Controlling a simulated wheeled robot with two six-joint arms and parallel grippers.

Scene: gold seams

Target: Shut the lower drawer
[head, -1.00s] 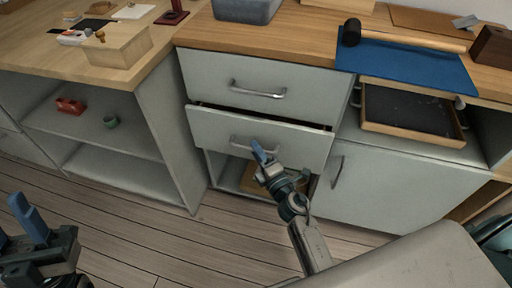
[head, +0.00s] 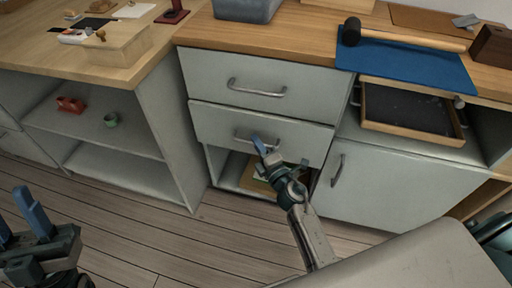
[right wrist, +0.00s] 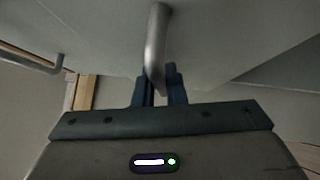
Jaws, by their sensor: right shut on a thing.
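The lower drawer (head: 215,124) has a light grey front with a bar handle (head: 243,137). Its front now sits about level with the upper drawer (head: 205,72), and no open gap shows above it. My right gripper (head: 259,145) is at this handle. In the right wrist view the handle (right wrist: 157,45) runs down between the two blue fingers of my right gripper (right wrist: 160,88), which are shut on it. My left gripper (head: 28,222) is at the lower left, away from the drawers, with its blue fingers apart and nothing between them.
Below the drawer is an open compartment holding a wooden item (head: 258,187). A cabinet door with a handle (head: 337,170) is to the right. Open shelves (head: 90,133) stand left, with a red item (head: 70,105) and a green ring (head: 111,120). The wooden floor (head: 160,230) in front is clear.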

